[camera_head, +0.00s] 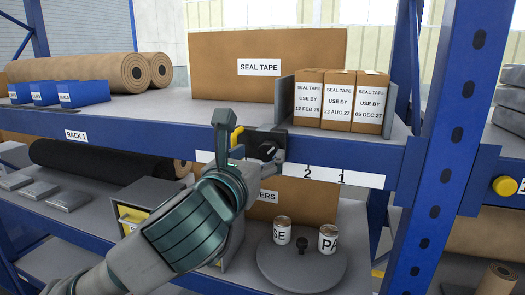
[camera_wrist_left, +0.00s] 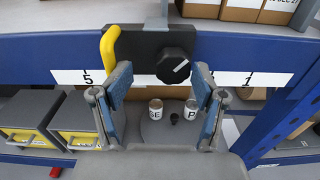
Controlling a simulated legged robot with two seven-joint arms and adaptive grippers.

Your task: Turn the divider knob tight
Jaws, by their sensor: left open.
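The black divider knob (camera_head: 267,151) sits on a dark bracket on the front of the blue shelf beam. In the left wrist view the knob (camera_wrist_left: 174,65) has a white mark slanting up to the right. A yellow lever (camera_wrist_left: 110,50) is at the bracket's left; it also shows in the head view (camera_head: 236,136). The grey divider plate (camera_head: 284,100) stands above the bracket, left of the boxes. My left gripper (camera_head: 250,144) is open in front of the bracket. In the left wrist view its fingers (camera_wrist_left: 162,82) are apart, below and either side of the knob, with nothing between them.
Three small seal tape boxes (camera_head: 338,100) stand right of the divider, with a large seal tape carton (camera_head: 267,50) behind. Below, a grey turntable (camera_head: 300,266) carries two cans. A blue upright (camera_head: 440,150) stands at the right. A label strip runs along the beam.

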